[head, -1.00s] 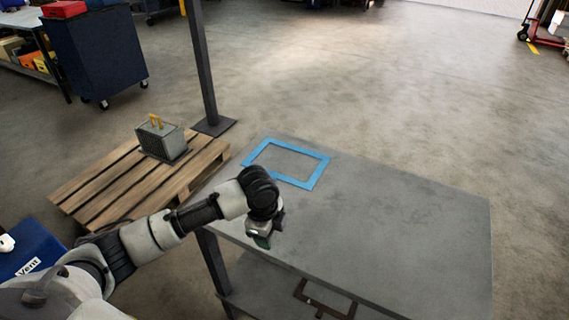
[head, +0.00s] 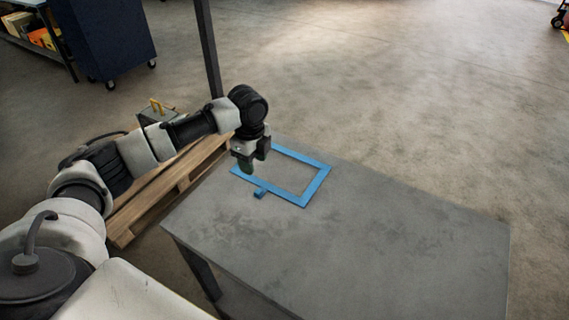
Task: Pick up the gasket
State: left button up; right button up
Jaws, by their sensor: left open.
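The gasket appears to be the flat blue rectangular frame (head: 318,184) at the far left part of the grey table in the head view. The gripper is open and seems to hold nothing. I cannot tell whether its fingers touch the frame. My right gripper is not in view.
The grey table (head: 380,250) is bare apart from the blue frame. A wooden pallet (head: 150,205) stands left of it, with a grey box (head: 152,113) partly behind my arm. A dark post (head: 207,45) rises behind. A blue cabinet (head: 105,40) stands far left.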

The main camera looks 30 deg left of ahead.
aim_at(256, 191)
pick_arm(q)
jog(key=f, duration=0.3)
jog(key=shift+s+f, duration=0.4)
jog(key=shift+f, duration=0.25)
jog(key=shift+d+f+p, duration=0.1)
jog(key=shift+f+p, duration=0.15)
jog(key=shift+p, duration=0.05)
jog(key=f, duration=0.1)
jog(key=f+p, duration=0.1)
jog(key=f, duration=0.2)
jog(key=shift+s+d+f, duration=0.2)
jog(key=shift+d+f, duration=0.1)
jog(key=shift+f, duration=0.3)
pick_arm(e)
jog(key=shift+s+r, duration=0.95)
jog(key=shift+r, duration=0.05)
pick_arm(q)
jog(key=shift+c, duration=0.5)
grip_shut()
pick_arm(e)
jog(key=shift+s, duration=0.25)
